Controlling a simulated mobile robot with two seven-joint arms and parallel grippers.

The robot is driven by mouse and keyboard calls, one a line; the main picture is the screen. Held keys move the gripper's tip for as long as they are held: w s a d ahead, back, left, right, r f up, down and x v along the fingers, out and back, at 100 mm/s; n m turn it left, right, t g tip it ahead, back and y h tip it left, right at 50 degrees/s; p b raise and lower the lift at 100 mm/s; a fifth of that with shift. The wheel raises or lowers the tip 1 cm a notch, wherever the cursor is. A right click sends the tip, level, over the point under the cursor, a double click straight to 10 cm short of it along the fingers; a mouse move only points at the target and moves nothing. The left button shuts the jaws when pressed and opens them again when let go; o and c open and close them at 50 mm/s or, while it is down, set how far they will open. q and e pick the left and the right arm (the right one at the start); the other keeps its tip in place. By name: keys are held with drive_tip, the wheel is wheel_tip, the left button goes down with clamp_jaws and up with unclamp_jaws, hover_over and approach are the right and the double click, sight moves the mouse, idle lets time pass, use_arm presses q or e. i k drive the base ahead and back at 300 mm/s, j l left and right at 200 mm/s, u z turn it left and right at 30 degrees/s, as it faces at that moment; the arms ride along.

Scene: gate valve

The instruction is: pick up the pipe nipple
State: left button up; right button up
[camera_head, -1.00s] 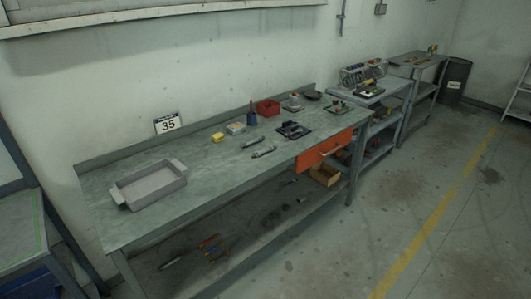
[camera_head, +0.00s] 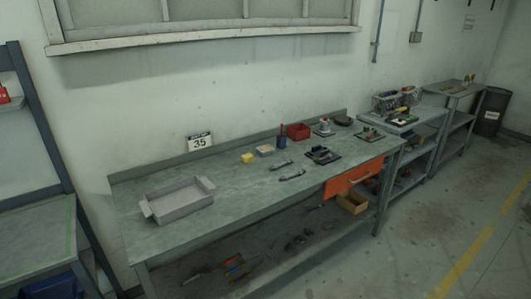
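I cannot pick out the pipe nipple for certain; the items on the long workbench (camera_head: 232,200) are too small to tell. Two small grey metal pieces lie on the bench top near its middle, one farther back (camera_head: 281,165) and one nearer the front edge (camera_head: 292,175). A dark mat with small parts (camera_head: 323,155) lies to their right. A grey open tray (camera_head: 180,201) with end handles stands at the bench's left end and looks empty. Neither of my grippers is in view.
A yellow block (camera_head: 247,158), blue cup (camera_head: 282,142) and red bin (camera_head: 298,131) stand along the back. Tools lie on the lower shelf. Bench top between tray and metal pieces is clear.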

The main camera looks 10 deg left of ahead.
sight(284, 177)
drive_tip(key=i+l+u, duration=0.25)
drive_tip(key=i+l, duration=0.35)
drive_tip(key=i+l+u, duration=0.25)
drive_tip(key=i+l, duration=0.5)
